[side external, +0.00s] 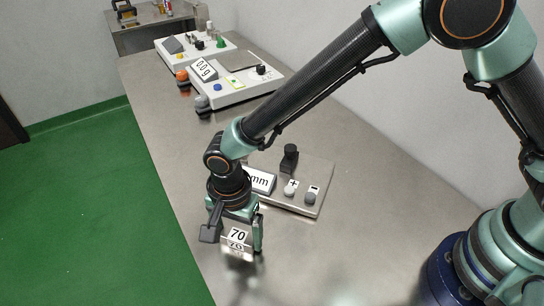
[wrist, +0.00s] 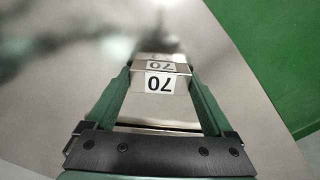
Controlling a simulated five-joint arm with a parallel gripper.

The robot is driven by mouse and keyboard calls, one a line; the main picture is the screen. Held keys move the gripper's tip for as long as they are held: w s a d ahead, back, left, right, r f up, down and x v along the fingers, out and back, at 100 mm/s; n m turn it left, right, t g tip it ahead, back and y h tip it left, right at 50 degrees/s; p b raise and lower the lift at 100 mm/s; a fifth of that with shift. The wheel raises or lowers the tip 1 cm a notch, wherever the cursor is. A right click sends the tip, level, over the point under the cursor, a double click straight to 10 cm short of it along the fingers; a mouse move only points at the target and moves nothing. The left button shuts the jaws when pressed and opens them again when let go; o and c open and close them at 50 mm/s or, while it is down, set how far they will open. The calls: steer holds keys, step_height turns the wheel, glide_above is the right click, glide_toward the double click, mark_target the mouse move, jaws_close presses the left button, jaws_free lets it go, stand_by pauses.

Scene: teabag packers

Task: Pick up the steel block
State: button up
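The steel block (side external: 224,243) is a shiny metal block with a white label reading 70, low over the bench near its left edge. In the wrist view the block (wrist: 189,99) lies between my two green fingers, with the label seen upside down. A second, dimmer 70 shows beside the first; I cannot tell whether it is a reflection. My gripper (side external: 242,238) points down with its fingers on either side of the block, and it also shows in the wrist view (wrist: 159,72). I cannot tell whether the fingers press on the block or whether it touches the bench.
A steel panel (side external: 318,181) with an mm display, knobs and a black post stands just behind my gripper. A white weighing unit (side external: 262,88) and another white unit (side external: 215,50) stand further back. The bench (side external: 160,110) ends at the left above a green floor (side external: 80,200).

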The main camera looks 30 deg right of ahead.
steer(key=c, duration=1)
steer(key=shift+r, duration=0.15)
